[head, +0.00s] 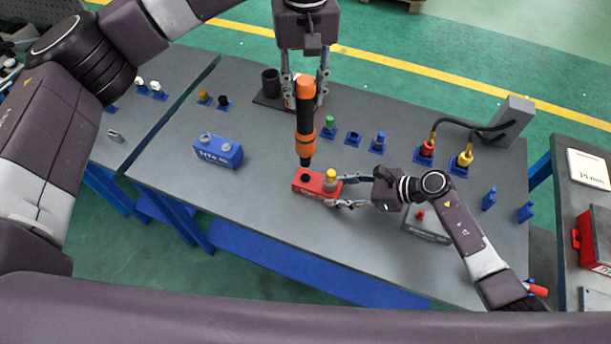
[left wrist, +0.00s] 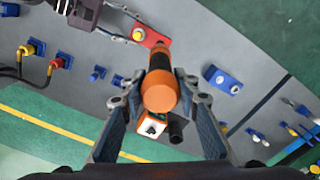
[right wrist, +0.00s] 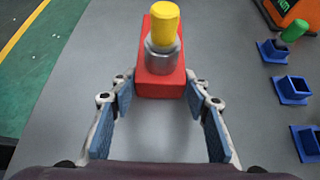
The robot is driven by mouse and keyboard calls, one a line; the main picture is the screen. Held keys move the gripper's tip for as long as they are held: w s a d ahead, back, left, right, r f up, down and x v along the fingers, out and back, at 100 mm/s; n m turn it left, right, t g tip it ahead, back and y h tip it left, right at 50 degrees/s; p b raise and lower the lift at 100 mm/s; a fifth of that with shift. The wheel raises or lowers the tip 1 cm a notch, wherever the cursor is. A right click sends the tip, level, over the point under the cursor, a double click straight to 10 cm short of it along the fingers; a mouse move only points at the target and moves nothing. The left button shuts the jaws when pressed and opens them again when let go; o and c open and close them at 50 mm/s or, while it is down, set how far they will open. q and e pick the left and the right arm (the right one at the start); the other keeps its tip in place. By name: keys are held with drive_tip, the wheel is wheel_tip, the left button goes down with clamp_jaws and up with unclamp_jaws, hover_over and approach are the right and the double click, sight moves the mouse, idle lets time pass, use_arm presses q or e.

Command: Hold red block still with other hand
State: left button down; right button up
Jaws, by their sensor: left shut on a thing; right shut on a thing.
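The red block (head: 306,187) lies on the grey table, with a dark round hole in its left top and a yellow-topped metal plug (head: 331,178) standing at its right end. My right gripper (head: 338,191) reaches in from the right and is shut on the block's right end; in the right wrist view its fingers flank the block (right wrist: 160,84). My left gripper (head: 304,99) is shut on an orange and black driver tool (head: 305,110). The tool points down, with its dark tip close to the block's hole; contact cannot be told. In the left wrist view the orange tool end (left wrist: 160,92) fills the grip.
A blue block (head: 218,152) lies to the left. Several small blue holders stand behind, including one with a green plug (head: 329,124). Red and yellow cabled connectors (head: 464,158) stand at right. A black cup (head: 270,82) stands at the back. The front left table is clear.

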sight(306, 117)
idle(0.3)
use_arm(q)
drive_tip(key=shift+f, duration=2.3)
drive_tip(key=shift+n, duration=1.1)
drive_tip(key=shift+f, duration=1.1)
idle(2.1)
drive_tip(key=shift+r, duration=0.1)
drive_tip(key=shift+r, duration=2.55)
